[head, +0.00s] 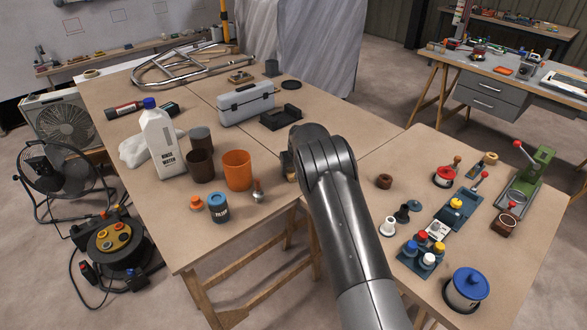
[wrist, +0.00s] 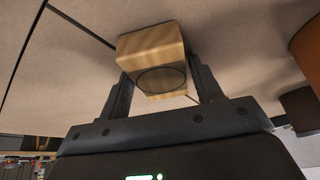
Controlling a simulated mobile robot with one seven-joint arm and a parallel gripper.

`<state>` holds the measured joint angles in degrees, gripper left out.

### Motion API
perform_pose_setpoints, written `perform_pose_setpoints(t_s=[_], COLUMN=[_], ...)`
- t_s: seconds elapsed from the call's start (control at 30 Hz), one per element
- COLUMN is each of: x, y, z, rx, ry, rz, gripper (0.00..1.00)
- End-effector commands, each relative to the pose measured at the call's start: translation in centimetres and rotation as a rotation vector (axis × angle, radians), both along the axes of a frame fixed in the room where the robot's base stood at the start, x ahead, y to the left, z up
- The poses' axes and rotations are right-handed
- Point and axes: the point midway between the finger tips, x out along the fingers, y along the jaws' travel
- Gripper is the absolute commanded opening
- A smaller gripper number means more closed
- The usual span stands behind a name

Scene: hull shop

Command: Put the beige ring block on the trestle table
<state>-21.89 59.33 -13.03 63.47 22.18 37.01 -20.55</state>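The beige ring block (wrist: 155,60), a wood-toned block with a dark ring on its face, sits between the two fingers of my gripper (wrist: 162,90) in the wrist view. The fingers touch its sides. In the head view my arm hides most of the gripper and block, over the right part of the large left table (head: 240,295). I cannot tell whether the block touches the tabletop. A table with splayed trestle legs (head: 427,88) and a grey drawer unit stands at the back right.
An orange cup (head: 237,170), brown cups (head: 200,165), a white bottle (head: 160,145), a grey toolbox (head: 246,103) and a black tray (head: 281,117) stand near my gripper. The right table (head: 400,160) holds several parts and a green press (head: 530,172). Open floor (head: 385,100) lies between the tables.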

Motion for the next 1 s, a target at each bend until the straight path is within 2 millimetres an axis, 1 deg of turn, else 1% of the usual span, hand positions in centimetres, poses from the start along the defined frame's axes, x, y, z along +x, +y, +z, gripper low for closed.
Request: perform_pose_setpoints(t_s=[0.03,0.13,0.37,0.47,0.57,0.67,0.8,1.0], x=[0.0,0.0,0.0,0.0,-0.3,-0.9,-1.9,-3.2], y=[0.0,0.0,0.0,0.0,-0.2,-0.4,-0.8,-1.4], z=[0.0,0.0,0.1,0.5,1.5,2.9,5.6,8.9], rx=[0.000,0.000,0.000,0.001,0.001,0.001,0.002,0.001], ry=[0.000,0.000,0.000,-0.002,-0.002,-0.003,-0.003,-0.002], rz=[0.000,0.000,0.000,0.000,0.000,0.000,-0.001,-0.001], gripper=[0.64,0.72,0.72,0.72,0.72,0.72,0.72,0.72])
